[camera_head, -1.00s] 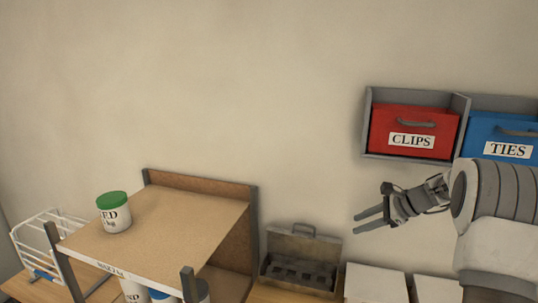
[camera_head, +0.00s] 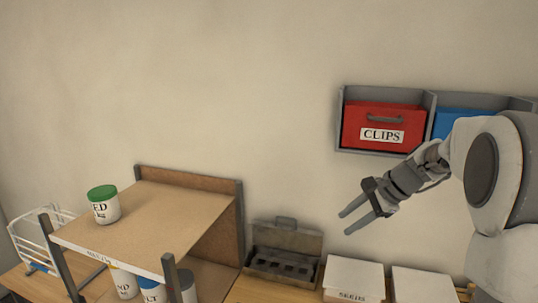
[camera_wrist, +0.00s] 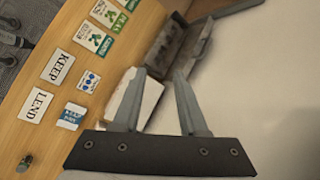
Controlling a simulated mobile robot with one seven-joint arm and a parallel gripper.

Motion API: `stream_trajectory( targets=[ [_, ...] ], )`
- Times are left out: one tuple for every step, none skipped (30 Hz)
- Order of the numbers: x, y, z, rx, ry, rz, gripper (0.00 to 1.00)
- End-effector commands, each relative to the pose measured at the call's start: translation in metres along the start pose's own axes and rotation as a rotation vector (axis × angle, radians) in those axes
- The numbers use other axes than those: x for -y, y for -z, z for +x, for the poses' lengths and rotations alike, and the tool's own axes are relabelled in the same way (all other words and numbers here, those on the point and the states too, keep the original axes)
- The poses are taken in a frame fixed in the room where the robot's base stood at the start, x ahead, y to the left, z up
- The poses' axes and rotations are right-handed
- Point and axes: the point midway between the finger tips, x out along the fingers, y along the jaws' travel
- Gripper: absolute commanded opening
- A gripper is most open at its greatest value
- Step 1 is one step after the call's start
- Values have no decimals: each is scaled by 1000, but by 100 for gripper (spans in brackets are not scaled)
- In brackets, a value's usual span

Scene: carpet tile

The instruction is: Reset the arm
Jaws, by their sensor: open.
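My gripper (camera_head: 357,220) is open and empty, held in the air in front of the wall, above the bench and below the red CLIPS drawer (camera_head: 382,125). Its fingers point down and to the left in the head view. In the wrist view the two spread fingers of my gripper (camera_wrist: 156,95) have nothing held between them. A white box (camera_wrist: 150,103) shows beyond them on the bench.
A wooden shelf (camera_head: 165,215) at left carries a white tub with a green lid (camera_head: 104,205). A toolbox (camera_head: 285,250), a SEEDS box (camera_head: 353,277) and another white box (camera_head: 425,284) stand on the bench. KEEP (camera_wrist: 58,66) and LEND (camera_wrist: 36,105) labels lie on the wooden surface.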

Motion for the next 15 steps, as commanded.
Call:
stream_trajectory(
  targets=[
    [-7,-18,-8,-20,-15,-66,42],
    [-11,-26,-12,-31,-24,-104,42],
    [-18,-36,-18,-47,-38,-154,42],
    [-23,-43,-21,-59,-48,-191,42],
    [-28,-50,-25,-70,-58,-228,42],
    [-35,-60,-30,-86,-70,-278,42],
    [-41,-66,-34,-98,-80,-316,42],
    [-47,-73,-37,-109,-89,-353,42],
    [-55,-82,-42,-123,-103,-404,42],
    [-61,-87,-45,-134,-113,-441,42],
    [-68,-93,-49,-145,-122,-478,42],
    [-76,-100,-53,-161,-135,-529,42],
    [-82,-105,-56,-173,-144,-566,42],
    [-89,-111,-59,-183,-154,-603,42],
    [-98,-117,-63,-197,-167,-653,42]
  ],
)
